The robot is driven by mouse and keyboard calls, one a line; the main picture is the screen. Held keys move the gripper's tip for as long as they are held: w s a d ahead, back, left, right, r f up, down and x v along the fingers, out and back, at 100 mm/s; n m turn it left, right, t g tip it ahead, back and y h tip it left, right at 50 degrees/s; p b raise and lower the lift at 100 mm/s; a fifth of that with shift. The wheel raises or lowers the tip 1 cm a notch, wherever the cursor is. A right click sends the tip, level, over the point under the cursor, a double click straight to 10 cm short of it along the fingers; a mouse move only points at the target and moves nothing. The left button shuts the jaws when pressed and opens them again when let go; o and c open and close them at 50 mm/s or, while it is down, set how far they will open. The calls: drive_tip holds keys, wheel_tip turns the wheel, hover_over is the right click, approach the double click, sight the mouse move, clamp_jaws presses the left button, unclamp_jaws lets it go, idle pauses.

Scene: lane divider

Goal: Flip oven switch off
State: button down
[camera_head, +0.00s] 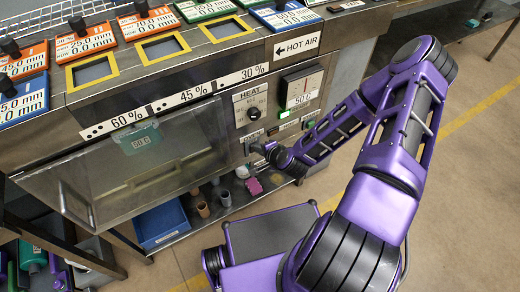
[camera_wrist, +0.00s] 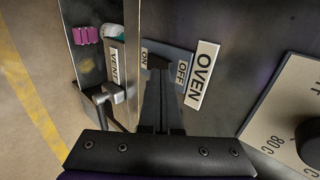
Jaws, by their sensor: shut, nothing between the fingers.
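The oven switch plate (camera_wrist: 181,55) is in the wrist view, marked ON at its left and OFF at its right, with the OVEN label (camera_wrist: 203,72) beside it. My gripper (camera_wrist: 160,72) is shut and empty, its dark fingertips over the middle of the plate, between ON and OFF. The fingertips hide most of the switch lever, so its position and any contact cannot be told. In the head view my gripper (camera_head: 260,148) is at the lower part of the oven control panel, below the HEAT dial (camera_head: 252,113).
A VENT label (camera_wrist: 115,66) and a grey lever (camera_wrist: 108,94) are close left of my fingers. A temperature dial (camera_wrist: 312,142) is at the right. In the head view a green light (camera_head: 284,114) glows on the panel. A blue bin (camera_head: 160,222) sits on the shelf below.

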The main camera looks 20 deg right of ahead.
drive_tip(key=shift+w+r, duration=0.15)
drive_tip(key=shift+w, duration=0.1)
drive_tip(key=shift+r, duration=0.1)
drive_tip(key=shift+r+p, duration=0.7)
drive_tip(key=shift+p, duration=0.05)
drive_tip(key=shift+a, duration=0.1)
drive_tip(key=shift+s, duration=0.1)
